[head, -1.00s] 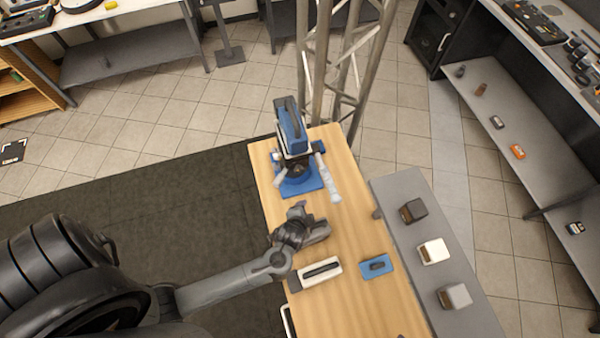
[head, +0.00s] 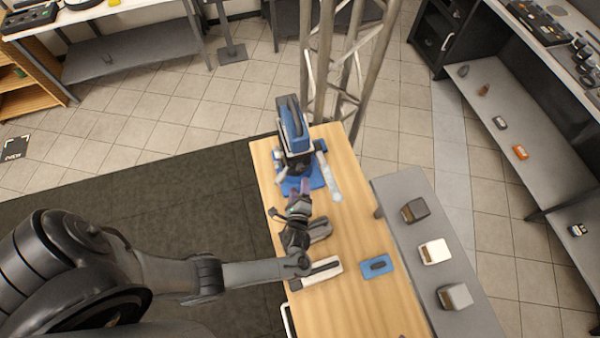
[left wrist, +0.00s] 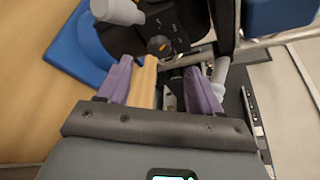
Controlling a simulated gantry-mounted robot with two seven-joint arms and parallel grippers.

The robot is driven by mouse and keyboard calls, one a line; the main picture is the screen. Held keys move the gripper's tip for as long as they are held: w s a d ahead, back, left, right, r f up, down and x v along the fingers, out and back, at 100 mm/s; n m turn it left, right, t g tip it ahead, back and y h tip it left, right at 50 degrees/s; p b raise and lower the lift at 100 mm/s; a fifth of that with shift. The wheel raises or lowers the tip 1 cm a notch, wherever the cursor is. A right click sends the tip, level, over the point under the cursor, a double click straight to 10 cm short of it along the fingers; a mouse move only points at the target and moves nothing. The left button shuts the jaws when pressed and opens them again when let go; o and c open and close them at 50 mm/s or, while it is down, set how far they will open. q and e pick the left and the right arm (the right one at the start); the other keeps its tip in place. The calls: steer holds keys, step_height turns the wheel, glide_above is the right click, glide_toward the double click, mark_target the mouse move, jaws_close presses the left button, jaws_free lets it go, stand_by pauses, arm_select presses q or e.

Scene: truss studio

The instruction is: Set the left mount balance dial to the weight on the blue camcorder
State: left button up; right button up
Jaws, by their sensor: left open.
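The blue camcorder (head: 293,127) sits on a dark mount with a blue base (head: 317,180) at the far end of the wooden table. Any weight marking on the camcorder is too small to read. My left gripper (head: 301,187) is at the near side of the mount, pointing at it. In the left wrist view its purple fingers (left wrist: 158,68) are spread with nothing between their tips. A small dark knob (left wrist: 158,45) with an orange mark, seemingly a balance dial, shows just beyond the fingertips, apart from them. Its setting cannot be read. My right gripper is not in view.
A white-and-black plate (head: 318,272) and a blue plate (head: 377,266) lie on the wooden table (head: 350,232). A grey bench (head: 408,188) with several blocks stands to the right. A metal truss (head: 338,60) rises behind the table.

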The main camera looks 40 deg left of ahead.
mark_target(300, 169)
arm_select(q)
steer(key=b+x, duration=0.1)
steer(key=x, duration=0.6)
steer(key=shift+w+a, duration=0.1)
steer(key=shift+w, duration=0.05)
steer(key=shift+c, duration=0.2)
steer(key=c, duration=1)
